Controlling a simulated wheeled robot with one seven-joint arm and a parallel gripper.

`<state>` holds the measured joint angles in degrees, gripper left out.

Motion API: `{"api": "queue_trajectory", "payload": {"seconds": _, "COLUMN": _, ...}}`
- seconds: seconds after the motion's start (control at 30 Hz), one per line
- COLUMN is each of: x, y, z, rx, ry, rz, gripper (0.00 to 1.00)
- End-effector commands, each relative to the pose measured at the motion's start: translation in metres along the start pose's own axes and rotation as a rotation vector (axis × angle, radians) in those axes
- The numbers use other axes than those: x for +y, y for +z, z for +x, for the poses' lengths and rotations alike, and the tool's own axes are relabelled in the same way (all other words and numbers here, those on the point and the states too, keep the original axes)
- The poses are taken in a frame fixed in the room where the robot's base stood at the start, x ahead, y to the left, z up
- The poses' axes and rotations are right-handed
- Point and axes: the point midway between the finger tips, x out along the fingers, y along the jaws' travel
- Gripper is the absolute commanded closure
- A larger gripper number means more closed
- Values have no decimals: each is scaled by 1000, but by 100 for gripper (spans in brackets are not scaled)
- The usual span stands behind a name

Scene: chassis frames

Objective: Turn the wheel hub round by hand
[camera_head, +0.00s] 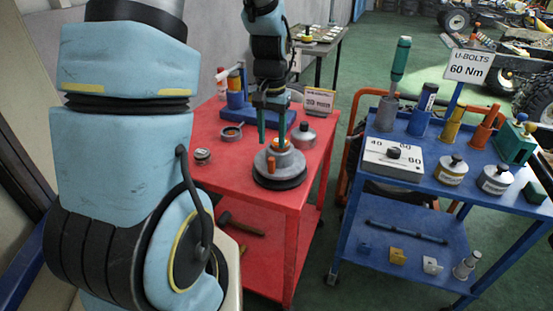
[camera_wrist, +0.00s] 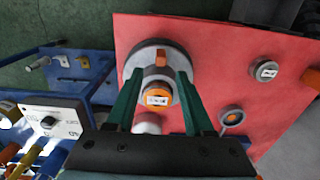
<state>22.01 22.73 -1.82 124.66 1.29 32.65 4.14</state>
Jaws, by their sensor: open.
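The wheel hub (camera_head: 291,166) is a grey stepped disc on a black round base, standing on the red cart top. An orange block (camera_head: 271,164) stands up near its rim, and an orange cap sits at its centre. In the wrist view the hub (camera_wrist: 137,64) shows from above, with the orange block (camera_wrist: 160,58) on the far side and the orange-ringed cap (camera_wrist: 157,97) nearer. My gripper (camera_head: 272,143) is open over the hub, its two green fingers pointing down. Contact with the hub cannot be told.
The red cart (camera_head: 232,180) also carries a grey lidded pot (camera_head: 304,136), a round dish (camera_head: 231,132), a small tin (camera_head: 202,156) and a blue stand (camera_head: 237,100). A blue cart (camera_head: 398,200) with tools and a U-bolts sign (camera_head: 470,67) stands to the right.

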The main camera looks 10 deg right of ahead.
Motion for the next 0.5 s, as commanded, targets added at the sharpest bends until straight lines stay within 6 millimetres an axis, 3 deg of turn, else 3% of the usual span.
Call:
{"api": "queue_trajectory", "payload": {"seconds": 0.2, "x": 0, "y": 2, "z": 41, "rx": -7, "ry": 1, "rz": -1, "gripper": 48}}
{"api": "queue_trajectory", "payload": {"seconds": 0.5, "x": 0, "y": 1, "z": 74, "rx": -2, "ry": 0, "rz": -2, "gripper": 48}}
